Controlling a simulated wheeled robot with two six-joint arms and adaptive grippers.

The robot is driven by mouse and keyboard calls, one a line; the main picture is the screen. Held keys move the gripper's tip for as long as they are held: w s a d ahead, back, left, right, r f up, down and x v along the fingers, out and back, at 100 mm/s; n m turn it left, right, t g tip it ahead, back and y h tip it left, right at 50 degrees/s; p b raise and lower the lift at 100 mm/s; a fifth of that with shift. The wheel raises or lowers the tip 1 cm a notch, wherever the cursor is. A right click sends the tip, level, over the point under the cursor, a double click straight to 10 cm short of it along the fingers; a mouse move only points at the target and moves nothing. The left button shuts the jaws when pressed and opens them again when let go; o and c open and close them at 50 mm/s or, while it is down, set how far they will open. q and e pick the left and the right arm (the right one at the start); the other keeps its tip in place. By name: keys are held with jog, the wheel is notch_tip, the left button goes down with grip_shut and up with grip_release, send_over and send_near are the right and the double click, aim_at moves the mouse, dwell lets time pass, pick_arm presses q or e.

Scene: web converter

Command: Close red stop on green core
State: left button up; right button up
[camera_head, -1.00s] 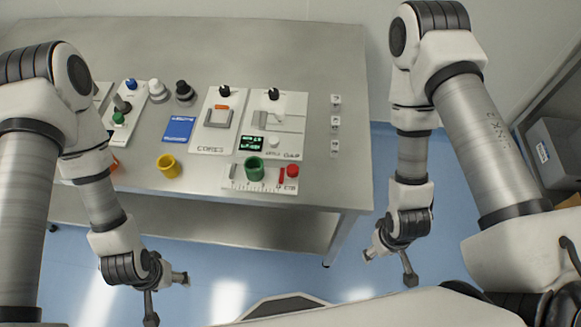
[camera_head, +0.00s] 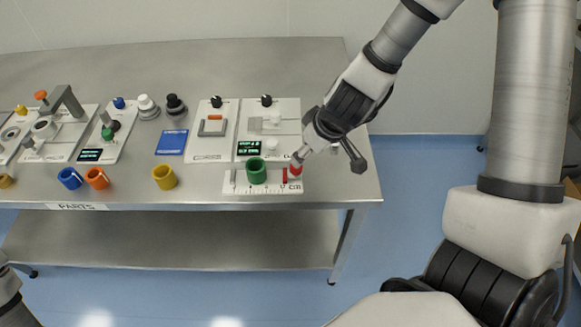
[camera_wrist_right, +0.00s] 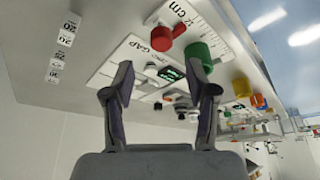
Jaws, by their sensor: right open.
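The green core (camera_head: 257,171) is an upright ring standing on the white centimetre scale plate (camera_head: 262,188) near the table's front edge. To its right on the plate are a thin red stop (camera_head: 285,175) and a red round knob (camera_head: 295,172). A gap shows between the stop and the core. My right gripper (camera_head: 327,161) is open above the plate's right end. Its left finger overlaps the knob in the head view; contact is unclear. In the right wrist view, the knob (camera_wrist_right: 161,39) and green core (camera_wrist_right: 198,57) lie beyond the open, empty fingers (camera_wrist_right: 160,65). My left gripper is out of view.
Behind the scale are a GAP panel (camera_head: 283,127) with a green display and a CORES panel (camera_head: 211,142). A yellow ring (camera_head: 164,177), an orange ring (camera_head: 97,178) and a blue ring (camera_head: 70,178) stand left along the front edge. The back of the table is clear.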

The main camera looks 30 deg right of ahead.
aim_at(293, 171)
jog(key=b+x, duration=0.5)
jog(key=x, duration=0.1)
jog(key=shift+w+a+f, duration=0.1)
jog(key=shift+a+f, duration=0.1)
jog(key=shift+f, duration=0.15)
jog(key=shift+w+f, duration=0.1)
jog(key=shift+f, duration=0.1)
jog(key=shift+d+r, duration=0.1)
jog(key=c, duration=0.9)
